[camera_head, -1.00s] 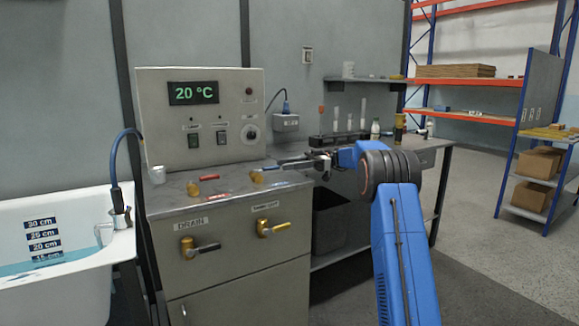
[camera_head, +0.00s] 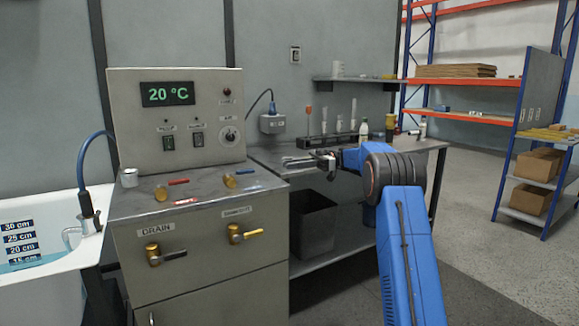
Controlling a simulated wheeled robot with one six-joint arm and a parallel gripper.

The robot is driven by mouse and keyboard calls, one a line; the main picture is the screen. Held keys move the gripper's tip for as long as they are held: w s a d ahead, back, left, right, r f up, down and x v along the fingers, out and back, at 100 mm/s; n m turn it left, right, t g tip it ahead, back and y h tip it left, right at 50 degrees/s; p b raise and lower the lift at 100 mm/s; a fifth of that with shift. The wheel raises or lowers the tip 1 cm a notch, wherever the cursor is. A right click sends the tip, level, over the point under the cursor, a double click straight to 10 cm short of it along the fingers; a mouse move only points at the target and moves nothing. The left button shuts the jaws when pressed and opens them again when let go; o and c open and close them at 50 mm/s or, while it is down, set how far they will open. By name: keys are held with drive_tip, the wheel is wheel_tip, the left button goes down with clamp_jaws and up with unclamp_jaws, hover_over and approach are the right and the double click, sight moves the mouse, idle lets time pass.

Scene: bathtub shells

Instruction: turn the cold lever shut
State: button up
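The cold lever (camera_head: 232,180) has a brass body and a blue handle. It sits on the top of the metal cabinet (camera_head: 215,205), near its right side, with the handle pointing right. A brass lever with a red handle (camera_head: 178,181) sits to its left, also pointing right. My gripper (camera_head: 286,162) is to the right of the cold lever in the picture, near the cabinet's right edge, its fingers pointing left. The fingers show as two thin prongs with a narrow gap and nothing between them. It does not touch the lever.
The control panel (camera_head: 175,120) reads 20 °C behind the levers. Two more valves, the drain valve (camera_head: 165,255) and a yellow-handled valve (camera_head: 245,233), stick out from the cabinet front. A bathtub (camera_head: 60,262) with water stands at left. A workbench (camera_head: 400,148) with bottles is behind my arm.

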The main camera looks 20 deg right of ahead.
sight(240, 172)
drive_tip(key=s+a+h, duration=0.1)
drive_tip(key=a, duration=0.1)
drive_tip(key=s+a+r+h, duration=0.1)
drive_tip(key=a, duration=0.1)
drive_tip(key=s+a+r+t+h, duration=0.1)
drive_tip(key=a, duration=0.1)
drive_tip(key=shift+a+r+m, duration=0.1)
drive_tip(key=shift+a+m, duration=0.15)
drive_tip(key=shift+m, duration=0.15)
clamp_jaws()
drive_tip(key=s+a+h, duration=0.1)
drive_tip(key=s+a+r+t+h, duration=0.1)
drive_tip(key=s+a+h, duration=0.1)
drive_tip(key=a, duration=0.1)
drive_tip(key=shift+s+r+m+t+h, duration=0.25)
drive_tip(key=shift+m+t+h, duration=0.05)
drive_tip(key=s+r+t+h, duration=0.4)
drive_tip(key=s+r+h, duration=0.2)
drive_tip(key=s, duration=0.1)
drive_tip(key=x, duration=0.9)
drive_tip(key=shift+w+a, duration=0.1)
drive_tip(key=shift+a, duration=0.2)
drive_tip(key=w, duration=0.3)
drive_tip(key=shift+a+f, duration=0.3)
drive_tip(key=shift+w, duration=0.65)
drive_tip(key=shift+w, duration=0.1)
